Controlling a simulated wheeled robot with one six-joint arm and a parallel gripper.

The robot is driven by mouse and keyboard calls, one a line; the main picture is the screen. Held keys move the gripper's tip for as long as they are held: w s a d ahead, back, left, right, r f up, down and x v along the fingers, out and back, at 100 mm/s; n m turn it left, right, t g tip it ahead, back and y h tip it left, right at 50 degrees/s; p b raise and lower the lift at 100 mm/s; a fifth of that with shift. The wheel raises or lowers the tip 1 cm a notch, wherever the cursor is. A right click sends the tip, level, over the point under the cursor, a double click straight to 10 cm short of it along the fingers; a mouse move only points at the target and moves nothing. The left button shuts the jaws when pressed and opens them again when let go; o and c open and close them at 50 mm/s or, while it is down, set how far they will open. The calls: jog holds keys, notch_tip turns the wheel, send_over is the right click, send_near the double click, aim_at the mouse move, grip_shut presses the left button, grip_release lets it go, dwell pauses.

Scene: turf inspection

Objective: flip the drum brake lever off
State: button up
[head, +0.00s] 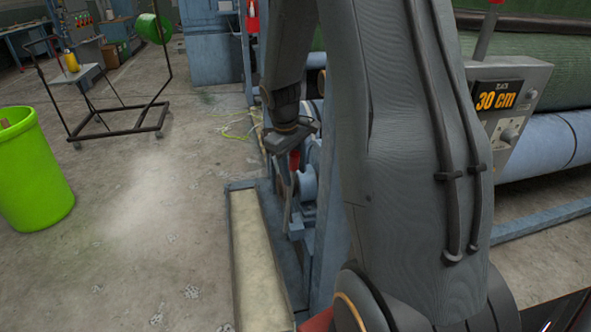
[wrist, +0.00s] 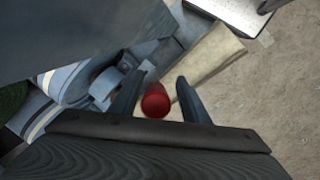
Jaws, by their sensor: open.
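The drum brake lever shows as a red round knob (wrist: 155,102) in the wrist view, between the two dark fingers of my gripper (wrist: 157,90). The fingers are apart, with a gap visible on the knob's right side; on its left it lies close to the finger, and I cannot tell whether they touch. In the head view my gripper (head: 288,168) points down beside the blue machine frame, and a bit of the red lever (head: 296,160) shows by it.
A beige-topped ledge (head: 257,265) runs along the frame below my gripper. A green bin (head: 32,170) and a black wheeled cart (head: 118,125) stand left. The concrete floor between is open.

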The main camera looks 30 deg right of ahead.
jog(key=shift+d+f, duration=0.15)
jog(key=shift+f, duration=0.15)
